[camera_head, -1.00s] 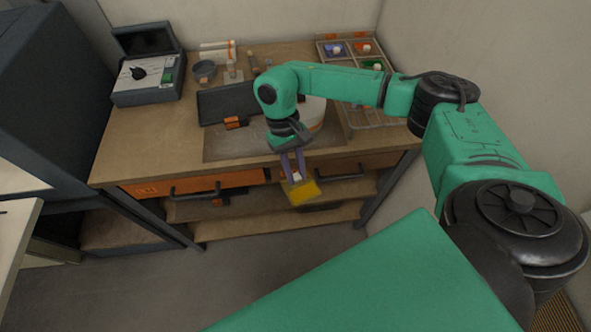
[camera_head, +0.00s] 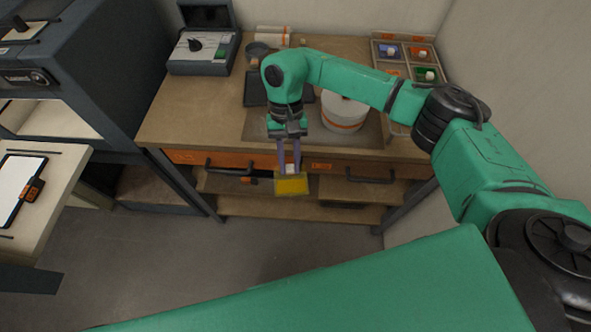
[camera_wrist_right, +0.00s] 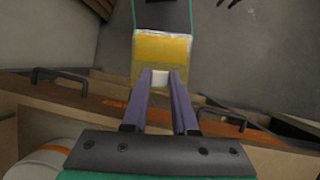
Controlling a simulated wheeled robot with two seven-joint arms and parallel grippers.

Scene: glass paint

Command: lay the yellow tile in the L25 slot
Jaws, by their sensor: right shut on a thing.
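The yellow tile (camera_head: 291,185) hangs from my right gripper (camera_head: 290,168), in front of the workbench drawers and above the floor. In the right wrist view the tile (camera_wrist_right: 162,52) is a yellow square in a paler, clear-looking border, with a small white block (camera_wrist_right: 160,77) at its near edge. The right gripper's purple fingers (camera_wrist_right: 160,85) are shut on that white block. No slot label L25 can be read. My left gripper is not in view.
The wooden workbench (camera_head: 190,105) holds a control box (camera_head: 202,52), a round white drum (camera_head: 344,113) and a compartment tray (camera_head: 402,37) with coloured pieces. At left stand a dark open cabinet (camera_head: 85,75) and a pale table (camera_head: 55,185) with a dark-framed white plate (camera_head: 18,185).

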